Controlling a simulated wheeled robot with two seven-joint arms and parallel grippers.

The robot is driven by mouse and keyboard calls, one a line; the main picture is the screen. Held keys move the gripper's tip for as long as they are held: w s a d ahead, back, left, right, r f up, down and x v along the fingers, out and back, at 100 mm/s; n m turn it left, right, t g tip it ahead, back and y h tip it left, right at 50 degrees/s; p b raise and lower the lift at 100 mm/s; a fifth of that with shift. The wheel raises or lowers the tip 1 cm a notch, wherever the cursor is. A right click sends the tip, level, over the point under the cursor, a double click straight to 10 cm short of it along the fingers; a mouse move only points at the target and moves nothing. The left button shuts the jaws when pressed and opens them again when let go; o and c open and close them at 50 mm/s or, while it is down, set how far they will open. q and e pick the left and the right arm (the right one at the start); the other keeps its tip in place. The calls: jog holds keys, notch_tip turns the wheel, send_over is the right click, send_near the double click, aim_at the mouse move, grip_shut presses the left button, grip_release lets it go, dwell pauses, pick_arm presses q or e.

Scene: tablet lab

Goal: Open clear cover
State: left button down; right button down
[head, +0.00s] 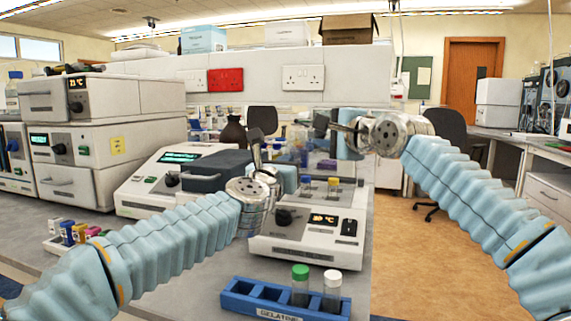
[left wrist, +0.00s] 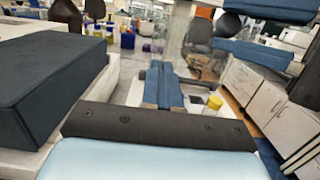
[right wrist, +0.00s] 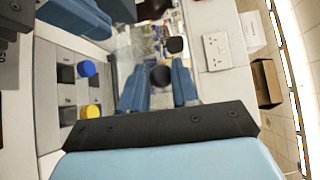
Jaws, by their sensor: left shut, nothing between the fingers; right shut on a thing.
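The heater block (head: 308,241) is a white box with a "30" display and a dark knob, at the centre of the head view. The clear cover (head: 318,163) is faint, rising above its well area; its edges are hard to make out. A blue-capped tube and a yellow-capped tube stand in the wells. My right gripper (head: 340,129) is above the block at its right, shut on what appears to be the cover; the exact grip point is unclear. My left gripper (head: 256,152) is shut and empty, to the left of the cover, beside the dark-lidded machine.
A white machine with a dark lid (head: 216,171) stands left of the block. A blue rack (head: 240,301) with a green-capped and a white-capped bottle sits in front. A dark brown bottle (head: 233,134) stands behind. The bench ends at the right, with open floor beyond.

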pick_arm(q)
jog(key=shift+w+r, duration=0.35)
jog(key=shift+r, duration=0.15)
jog(key=shift+w+r, duration=0.1)
jog(key=shift+r, duration=0.3)
